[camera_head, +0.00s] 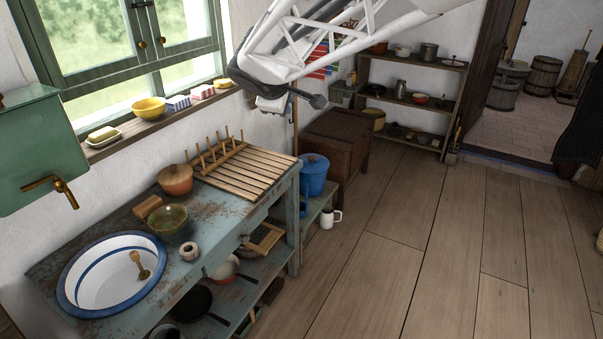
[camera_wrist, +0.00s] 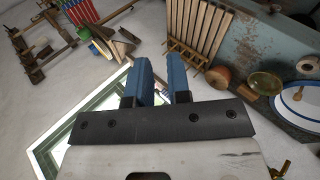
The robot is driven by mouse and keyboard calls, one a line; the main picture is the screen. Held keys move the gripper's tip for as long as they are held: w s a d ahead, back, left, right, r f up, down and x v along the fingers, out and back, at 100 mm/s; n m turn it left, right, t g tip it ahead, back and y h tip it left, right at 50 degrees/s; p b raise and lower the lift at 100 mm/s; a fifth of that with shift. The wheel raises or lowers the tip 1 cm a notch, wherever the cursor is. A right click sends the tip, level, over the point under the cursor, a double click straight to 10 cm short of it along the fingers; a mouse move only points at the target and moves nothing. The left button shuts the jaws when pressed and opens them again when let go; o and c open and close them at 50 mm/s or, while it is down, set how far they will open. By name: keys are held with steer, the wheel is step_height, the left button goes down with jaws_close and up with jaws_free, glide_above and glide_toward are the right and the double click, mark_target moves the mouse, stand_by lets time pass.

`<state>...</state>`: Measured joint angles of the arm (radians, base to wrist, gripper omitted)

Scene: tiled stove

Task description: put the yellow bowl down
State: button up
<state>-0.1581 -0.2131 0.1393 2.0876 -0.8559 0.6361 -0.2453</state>
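The yellow bowl (camera_head: 149,108) stands upright on the window sill in the head view, apart from my gripper. I cannot make it out in the wrist view. My gripper (camera_wrist: 160,72) shows two blue fingers, parted with an empty gap between them. In the head view my arm comes down from the top, and its end (camera_head: 272,102) is in front of the wall, right of the window and the bowl. The fingers cannot be made out clearly there.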

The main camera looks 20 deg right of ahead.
steer(key=s+d+f+m+g+y, duration=0.1)
steer(key=s+f+m, duration=0.2)
steer(key=s, duration=0.8)
steer(key=s+f+m+g+y, duration=0.2)
steer(key=s+f+m, duration=0.2)
steer(key=s, duration=0.8)
steer(key=s+d+f+m+g+y, duration=0.1)
steer(key=s+f+m, duration=0.3)
steer(key=s, duration=0.7)
steer(key=shift+s+d+g+y, duration=0.3)
steer(key=shift+g, duration=0.4)
